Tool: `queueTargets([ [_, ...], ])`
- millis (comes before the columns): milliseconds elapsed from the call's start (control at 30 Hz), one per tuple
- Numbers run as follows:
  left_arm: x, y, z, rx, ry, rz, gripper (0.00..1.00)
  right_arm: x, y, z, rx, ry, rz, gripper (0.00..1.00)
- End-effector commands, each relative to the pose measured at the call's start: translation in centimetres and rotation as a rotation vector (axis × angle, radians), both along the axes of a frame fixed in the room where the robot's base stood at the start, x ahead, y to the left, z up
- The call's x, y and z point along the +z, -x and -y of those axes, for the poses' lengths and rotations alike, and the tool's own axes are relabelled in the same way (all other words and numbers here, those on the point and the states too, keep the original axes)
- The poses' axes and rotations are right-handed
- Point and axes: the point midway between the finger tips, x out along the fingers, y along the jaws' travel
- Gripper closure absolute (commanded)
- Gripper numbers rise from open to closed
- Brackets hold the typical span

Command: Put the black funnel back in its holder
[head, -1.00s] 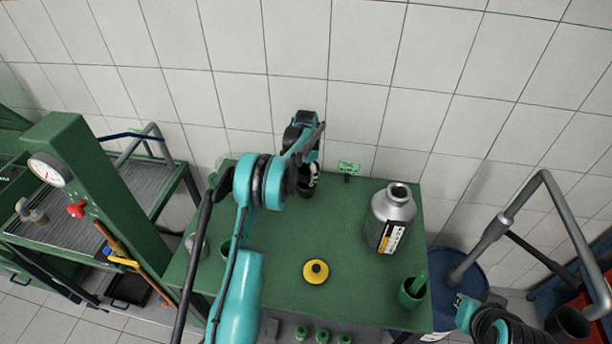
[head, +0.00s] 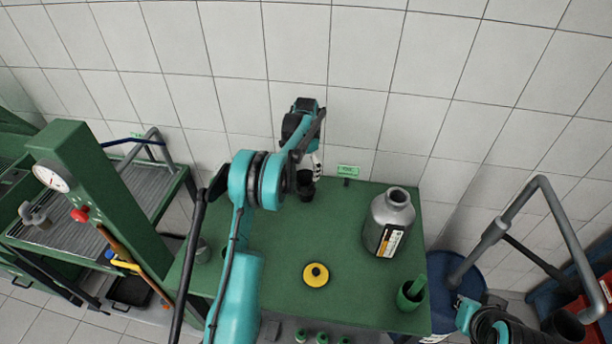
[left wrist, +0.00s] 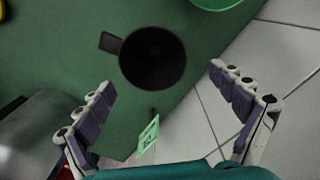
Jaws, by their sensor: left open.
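The black funnel (left wrist: 152,58) shows in the left wrist view as a dark round shape with a tab on its side, above the green table. In the head view it is the small dark shape (head: 305,190) near the table's back edge, partly hidden by my arm. My left gripper (head: 316,166) is just above and behind it. In the left wrist view the gripper (left wrist: 163,97) is open, with its fingers apart and empty. The funnel is beyond the fingertips, clear of both. I cannot make out a separate holder under it. My right gripper is not visible.
A small green sign (head: 348,170) stands at the back edge, close to the wall. A metal bottle (head: 391,222), a green cup (head: 411,294) and a yellow round piece (head: 316,275) stand on the table (head: 355,250). A gauge press (head: 85,185) is left. The table's middle is mostly clear.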

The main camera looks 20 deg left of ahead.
Motion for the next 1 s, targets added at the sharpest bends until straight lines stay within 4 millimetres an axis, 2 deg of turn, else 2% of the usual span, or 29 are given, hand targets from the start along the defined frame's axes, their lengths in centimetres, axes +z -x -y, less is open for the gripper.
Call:
queueTargets([
  [33,1.4,0.0,0.0,0.000,0.000,0.000,0.06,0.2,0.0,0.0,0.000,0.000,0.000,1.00],
  [200,4.6,0.0,0.0,0.000,0.000,0.000,0.06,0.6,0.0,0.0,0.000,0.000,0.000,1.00],
  [467,7.2,0.3,0.3,0.005,-0.002,0.007,0.06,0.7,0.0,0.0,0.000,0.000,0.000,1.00],
  [567,9.0,1.0,1.1,0.024,-0.006,0.029,0.06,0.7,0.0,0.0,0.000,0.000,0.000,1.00],
  [767,14.2,4.3,4.0,0.092,-0.017,0.110,0.06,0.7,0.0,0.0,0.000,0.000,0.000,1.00],
  [1000,19.1,9.9,7.6,0.181,-0.014,0.216,0.06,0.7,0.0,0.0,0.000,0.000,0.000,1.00],
])
